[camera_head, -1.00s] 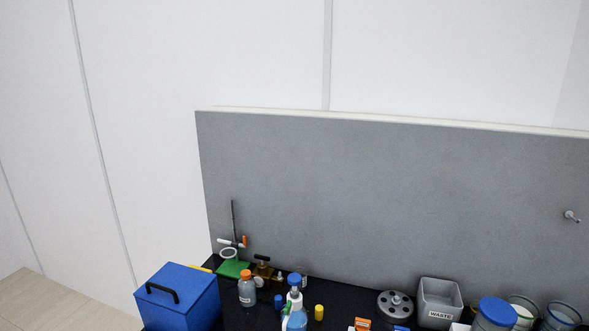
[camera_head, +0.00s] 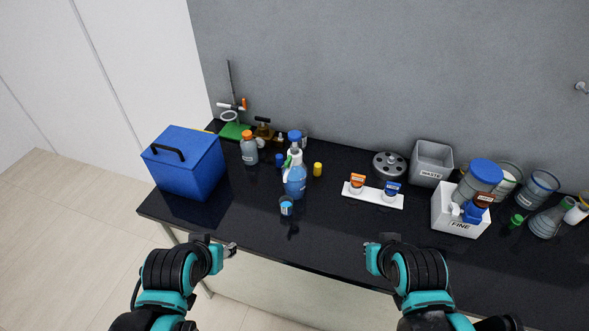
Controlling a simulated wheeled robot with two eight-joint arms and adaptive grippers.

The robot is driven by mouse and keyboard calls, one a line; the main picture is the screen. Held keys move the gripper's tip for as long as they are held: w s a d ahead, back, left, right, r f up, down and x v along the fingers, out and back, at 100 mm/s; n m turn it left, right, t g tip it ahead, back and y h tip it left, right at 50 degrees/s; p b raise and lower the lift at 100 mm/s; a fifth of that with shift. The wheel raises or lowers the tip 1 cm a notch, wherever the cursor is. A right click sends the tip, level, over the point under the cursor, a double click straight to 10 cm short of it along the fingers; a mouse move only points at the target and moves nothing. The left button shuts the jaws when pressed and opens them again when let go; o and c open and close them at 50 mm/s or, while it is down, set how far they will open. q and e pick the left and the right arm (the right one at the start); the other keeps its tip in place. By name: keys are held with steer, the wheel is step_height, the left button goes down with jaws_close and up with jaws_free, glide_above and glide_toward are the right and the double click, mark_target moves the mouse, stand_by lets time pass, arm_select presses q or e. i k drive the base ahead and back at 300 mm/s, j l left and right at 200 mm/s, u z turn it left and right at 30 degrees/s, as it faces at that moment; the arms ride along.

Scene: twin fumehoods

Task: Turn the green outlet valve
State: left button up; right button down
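I cannot make out a green outlet valve in the head view. A small grey fitting (camera_head: 581,88) sticks out of the grey back panel at the far right, and no green shows on it. My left gripper (camera_head: 229,250) is in front of the black bench's front edge, at the lower left, touching nothing that I can see. My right gripper (camera_head: 372,244) is near the bench's front edge, right of centre. Both grippers are small and partly hidden by my wrists, so their opening is unclear.
The black bench (camera_head: 330,235) holds a blue box (camera_head: 186,163), a spray bottle (camera_head: 295,180), a white strip (camera_head: 373,195) with small jars, a grey waste bin (camera_head: 431,163), a white box (camera_head: 460,212) and several containers at right.

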mark_target(287, 164)
steer(key=i+j, duration=0.1)
steer(key=j, duration=0.25)
steer(key=i+j, duration=0.15)
steer(key=j, duration=0.25)
steer(key=i+j, duration=0.1)
steer(key=j, duration=0.25)
steer(key=i+j, duration=0.1)
steer(key=j, duration=0.3)
steer(key=i+j, duration=0.15)
steer(key=j, duration=0.2)
